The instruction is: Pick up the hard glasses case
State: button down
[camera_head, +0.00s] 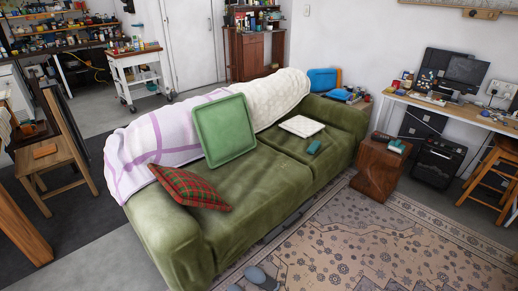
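A small teal, elongated object (314,147) lies on the right seat cushion of the green sofa (255,178), in front of a flat white item (302,126). It looks like it could be the hard glasses case, but it is too small to be sure. Another small teal and pale object (396,146) sits on top of the wooden side block (380,170) right of the sofa; I cannot tell what it is. No gripper fingers can be made out in this view.
A green square cushion (224,130) and a red plaid pillow (190,187) lie on the sofa. Blue-grey rounded shapes (262,278) show at the bottom edge, unclear what. The patterned rug (390,245) is mostly clear. A desk (450,108) stands at right.

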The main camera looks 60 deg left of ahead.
aim_at(312, 150)
jog(key=u, duration=1.8)
jog(key=i+l+z, duration=0.25)
jog(key=i+z, duration=0.15)
jog(key=i, duration=0.15)
jog(key=i+z, duration=0.4)
jog(key=i, duration=0.15)
jog(key=i+j+z, duration=0.1)
jog(key=i+z, duration=0.25)
jog(key=i, duration=0.2)
jog(key=i+l+u, duration=0.1)
jog(key=i+u, duration=0.2)
jog(key=i, duration=0.15)
jog(key=i+l+u, duration=0.3)
jog(key=i, duration=0.15)
jog(key=i+l+u, duration=0.3)
jog(key=i, duration=0.15)
jog(key=i+l+u, duration=0.2)
jog(key=u, duration=0.2)
jog(key=i+l+u, duration=0.55)
jog(key=l+u, duration=0.2)
jog(key=i+l+u, duration=0.15)
jog(key=l+u, duration=0.25)
